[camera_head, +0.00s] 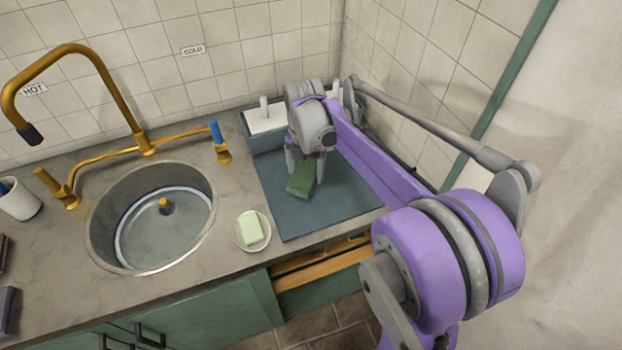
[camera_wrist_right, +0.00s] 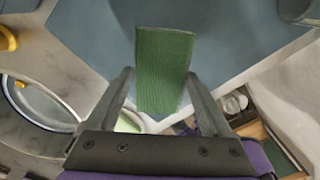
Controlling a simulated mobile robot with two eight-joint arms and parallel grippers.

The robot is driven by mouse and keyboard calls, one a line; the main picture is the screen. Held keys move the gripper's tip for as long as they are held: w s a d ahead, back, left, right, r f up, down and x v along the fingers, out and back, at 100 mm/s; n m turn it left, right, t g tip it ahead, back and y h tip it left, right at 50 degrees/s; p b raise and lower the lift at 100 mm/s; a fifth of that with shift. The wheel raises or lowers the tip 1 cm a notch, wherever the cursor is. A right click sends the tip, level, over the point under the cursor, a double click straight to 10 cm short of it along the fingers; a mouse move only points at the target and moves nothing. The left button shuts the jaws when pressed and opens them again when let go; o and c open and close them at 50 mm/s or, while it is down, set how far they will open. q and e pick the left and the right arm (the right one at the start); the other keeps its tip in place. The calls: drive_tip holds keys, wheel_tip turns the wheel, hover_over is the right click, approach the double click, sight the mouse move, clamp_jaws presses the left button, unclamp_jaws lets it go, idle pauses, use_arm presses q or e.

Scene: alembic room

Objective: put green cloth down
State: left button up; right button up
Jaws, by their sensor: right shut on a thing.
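The green cloth (camera_head: 301,181) is a small folded block over the blue-grey mat at the right of the counter. My right gripper (camera_head: 306,165) points down and is shut on it. In the right wrist view the cloth (camera_wrist_right: 165,65) shows between the two fingers and reaches out past their tips, with the mat (camera_wrist_right: 230,30) behind it. I cannot tell whether the cloth touches the mat (camera_head: 345,205). My left gripper is in neither view.
A round sink (camera_head: 100,235) with a brass tap (camera_head: 110,90) is at the left. A small dish (camera_head: 240,238) with pale green soap (camera_head: 250,228) stands left of the mat. A grey box (camera_head: 263,140) stands behind the mat. Below the counter a drawer (camera_head: 320,265) is open. The mat's front part is clear.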

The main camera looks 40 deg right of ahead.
sight(305, 182)
drive_tip(key=shift+f, duration=2.4)
drive_tip(key=shift+f, duration=0.15)
drive_tip(key=o, duration=1)
drive_tip(key=shift+w, duration=0.1)
